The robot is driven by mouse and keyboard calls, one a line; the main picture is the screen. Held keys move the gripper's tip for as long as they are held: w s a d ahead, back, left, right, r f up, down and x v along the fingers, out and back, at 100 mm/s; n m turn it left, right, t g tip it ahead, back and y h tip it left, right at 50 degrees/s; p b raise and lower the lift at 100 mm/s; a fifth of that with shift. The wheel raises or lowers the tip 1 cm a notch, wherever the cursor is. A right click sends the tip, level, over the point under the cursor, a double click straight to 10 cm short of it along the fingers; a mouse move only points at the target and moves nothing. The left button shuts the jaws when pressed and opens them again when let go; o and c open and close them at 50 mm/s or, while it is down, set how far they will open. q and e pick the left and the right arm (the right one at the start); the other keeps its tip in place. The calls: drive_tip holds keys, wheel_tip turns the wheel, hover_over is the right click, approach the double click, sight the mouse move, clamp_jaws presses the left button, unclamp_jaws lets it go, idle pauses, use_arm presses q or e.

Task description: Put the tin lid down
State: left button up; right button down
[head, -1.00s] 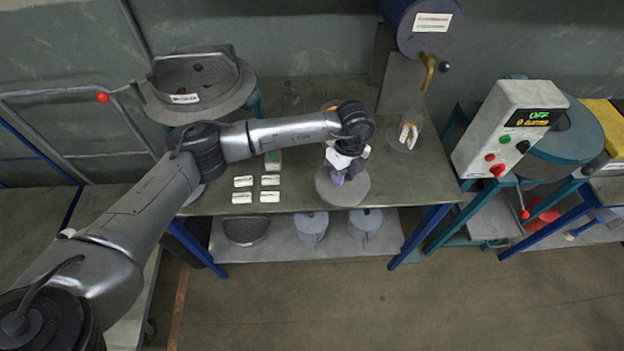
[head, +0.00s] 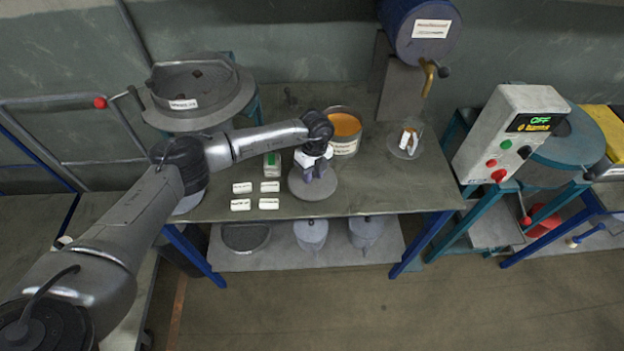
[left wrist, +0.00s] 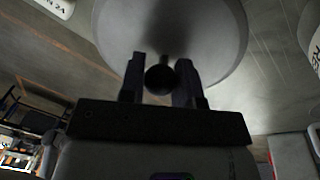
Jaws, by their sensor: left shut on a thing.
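The tin lid (head: 313,189) is a grey round disc near the front edge of the table, in the middle of the head view. My left gripper (head: 318,172) is above it, shut on its knob. In the left wrist view the lid (left wrist: 215,35) fills the top, with the dark round knob (left wrist: 159,79) between the fingers (left wrist: 160,80). I cannot tell whether the lid touches the table. The open tin (head: 344,132) with orange contents stands just behind and right of the lid. My right gripper is not in view.
Several white labelled blocks (head: 241,188) lie left of the lid. A green-and-white box (head: 272,165) stands behind them. A clear jar (head: 408,138) stands to the right, under a blue drum (head: 420,30) with a tap. The table (head: 410,185) is clear at the front right.

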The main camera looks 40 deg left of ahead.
use_arm(q)
drive_tip(key=shift+f, duration=1.55)
drive_tip(key=shift+f, duration=0.1)
drive_tip(key=o, duration=1)
drive_tip(key=shift+c, duration=0.2)
